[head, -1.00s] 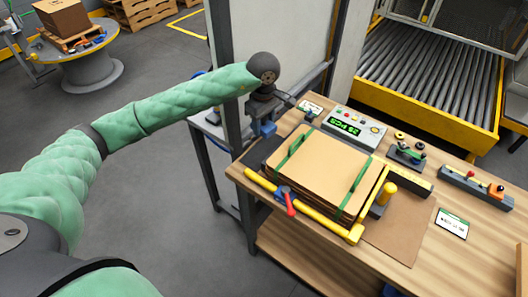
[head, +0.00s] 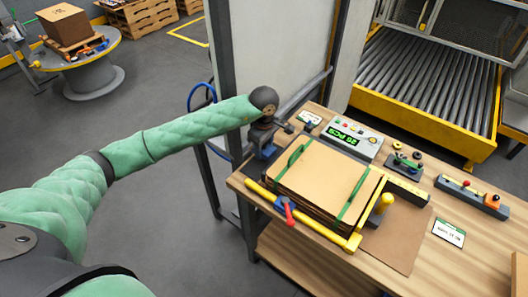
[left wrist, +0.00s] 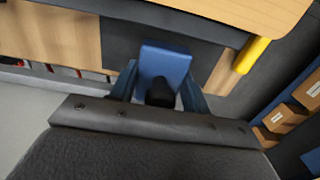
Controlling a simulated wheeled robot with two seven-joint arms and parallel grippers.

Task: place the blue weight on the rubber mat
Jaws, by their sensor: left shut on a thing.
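The blue weight (head: 266,152) is a small blue block between the fingers of my left gripper (head: 262,146), at the left back of the workbench. In the left wrist view the blue weight (left wrist: 166,62) sits between both fingertips of the shut gripper (left wrist: 160,80). The dark rubber mat (left wrist: 118,38) lies below and beyond it on the wood. In the head view the rubber mat (head: 254,169) shows as a dark strip beside the cardboard stack. I cannot tell whether the weight touches the mat. My right gripper is not in view.
A stack of cardboard sheets (head: 325,172) with green straps stands close right of the gripper. A yellow bar (head: 290,206) with a red lever runs along its front. A counter box (head: 350,135) is behind. A brown sheet (head: 402,240) lies to the right.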

